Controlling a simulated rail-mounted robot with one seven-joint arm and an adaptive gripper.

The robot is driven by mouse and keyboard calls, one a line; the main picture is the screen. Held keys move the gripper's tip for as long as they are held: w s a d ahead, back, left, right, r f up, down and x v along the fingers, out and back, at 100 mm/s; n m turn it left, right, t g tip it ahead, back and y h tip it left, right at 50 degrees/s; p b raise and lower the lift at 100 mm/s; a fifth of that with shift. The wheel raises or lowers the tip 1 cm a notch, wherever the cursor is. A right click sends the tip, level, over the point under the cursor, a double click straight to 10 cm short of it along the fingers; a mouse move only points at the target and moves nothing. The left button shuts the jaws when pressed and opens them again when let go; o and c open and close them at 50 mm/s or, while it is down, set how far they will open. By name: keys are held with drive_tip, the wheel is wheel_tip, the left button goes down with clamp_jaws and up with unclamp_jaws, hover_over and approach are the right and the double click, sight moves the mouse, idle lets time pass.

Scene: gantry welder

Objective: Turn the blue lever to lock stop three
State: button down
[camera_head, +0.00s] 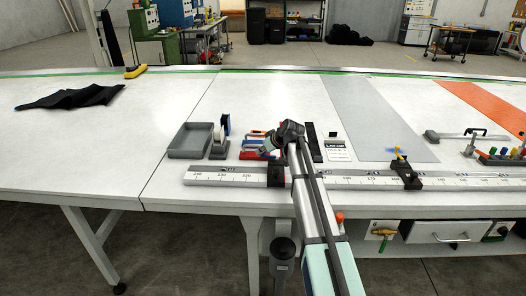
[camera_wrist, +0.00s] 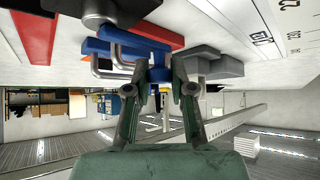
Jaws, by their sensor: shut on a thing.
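My gripper (camera_wrist: 160,82) is low over the bench, beside the measuring rail. In the wrist view its fingers are closed on a small blue part, which I take to be the blue lever (camera_wrist: 159,74); the fingers hide much of it. A dark grey stop block (camera_wrist: 218,66) is just right of the fingertips. In the head view my gripper (camera_head: 267,148) is behind the dark stop (camera_head: 276,174) on the rail; my arm partly covers this area and the lever cannot be made out there. Another dark stop (camera_head: 405,174) with a yellow-tipped handle is farther right.
Red and blue items (camera_wrist: 130,38) with metal loops lie close to the fingers. A grey tray (camera_head: 190,141) and a tape dispenser (camera_head: 219,140) stand left of my gripper. The scale rail (camera_head: 225,177) runs along the front edge.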

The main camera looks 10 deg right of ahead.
drive_tip(key=m+h, duration=0.1)
drive_tip(key=w+m+h, duration=0.1)
drive_tip(key=w+m+t+b, duration=0.1)
drive_tip(key=m, duration=0.1)
drive_tip(key=shift+d+h, duration=0.3)
drive_tip(key=shift+h, duration=0.1)
drive_tip(key=m+h, duration=0.1)
drive_tip(key=w+d+m+h+b, duration=0.1)
drive_tip(key=m, duration=0.1)
drive_tip(key=m+h, duration=0.1)
drive_tip(key=shift+w+d+f+h+b, duration=0.1)
drive_tip(key=shift+w+d+h+b, duration=0.2)
drive_tip(key=shift+b, duration=0.1)
drive_tip(key=m+h, duration=0.1)
drive_tip(key=d+m+b, duration=0.1)
drive_tip(key=m+g+h+b, duration=0.1)
drive_tip(key=m, duration=0.1)
drive_tip(key=shift+w+d+h, duration=0.25)
drive_tip(key=shift+w+h, duration=0.05)
drive_tip(key=shift+w, duration=0.1)
drive_tip(key=shift+d+m+g+h+b, duration=0.5)
drive_tip(key=shift+d+m+h+b, duration=0.25)
drive_tip(key=shift+m+b, duration=0.35)
drive_tip(key=c, duration=1)
unclamp_jaws()
drive_tip(key=shift+s+a, duration=0.1)
